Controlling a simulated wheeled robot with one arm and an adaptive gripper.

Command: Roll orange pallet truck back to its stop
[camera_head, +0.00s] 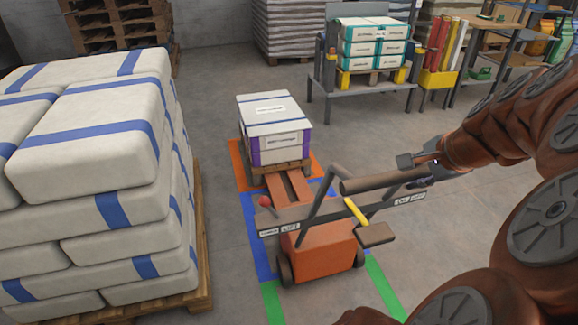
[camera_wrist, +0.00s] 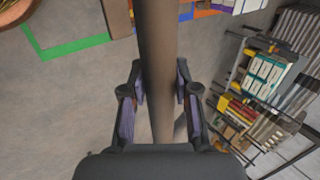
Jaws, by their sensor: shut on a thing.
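The orange pallet truck (camera_head: 322,254) stands at the centre of the head view, with its body by the blue floor marking and its forks (camera_head: 290,186) pointing away. The forks run to a small wooden pallet (camera_head: 280,171) carrying a white and purple load (camera_head: 277,128). The truck's brown handle bar (camera_head: 382,181) sticks out to the right. My gripper (camera_head: 428,168) is at the right part of this bar. In the wrist view, my gripper (camera_wrist: 157,95) has its fingers on both sides of the bar (camera_wrist: 156,45) and is shut on it. A stop for the truck cannot be made out.
Orange (camera_head: 236,165), blue (camera_head: 254,235) and green (camera_head: 385,288) tape marks the floor. Stacked white sacks (camera_head: 95,150) on a pallet stand close on the left. A bench (camera_head: 365,85) with boxes is behind. Open floor lies between bench and truck.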

